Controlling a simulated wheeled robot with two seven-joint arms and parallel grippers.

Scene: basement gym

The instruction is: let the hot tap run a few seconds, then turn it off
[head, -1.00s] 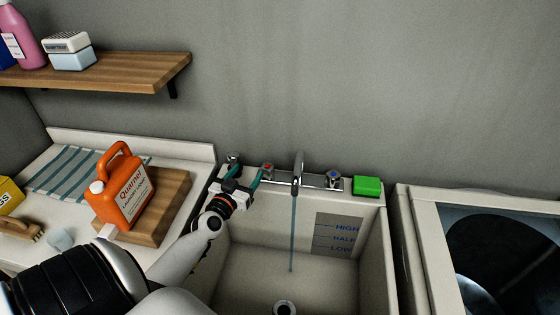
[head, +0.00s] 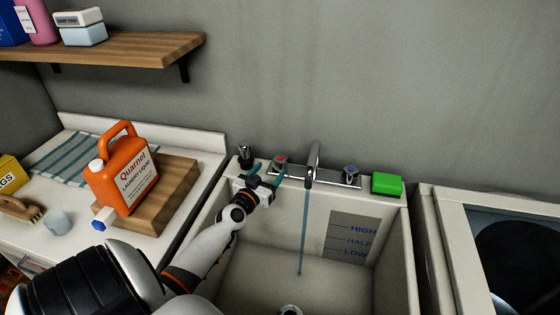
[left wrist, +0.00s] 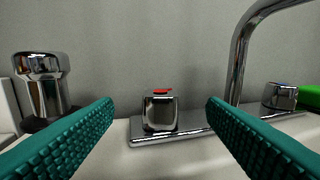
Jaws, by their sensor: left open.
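The hot tap (head: 280,161), a chrome knob with a red mark, stands at the left end of the chrome tap base. In the left wrist view the hot tap (left wrist: 159,112) sits centred between my fingers, a little beyond their tips. My left gripper (head: 264,178) is open around empty space just in front of it; its teal fingers also show in the left wrist view (left wrist: 160,115). A thin stream of water (head: 304,230) runs from the curved spout (head: 313,160) into the sink (head: 270,255). The blue-marked cold tap (head: 350,172) is to the right. My right gripper is out of view.
A separate chrome fitting (head: 245,154) stands left of the hot tap. A green sponge (head: 387,184) lies on the sink's right rim. An orange jug (head: 122,175) stands on a wooden board (head: 170,190) at left. A shelf (head: 120,47) hangs above.

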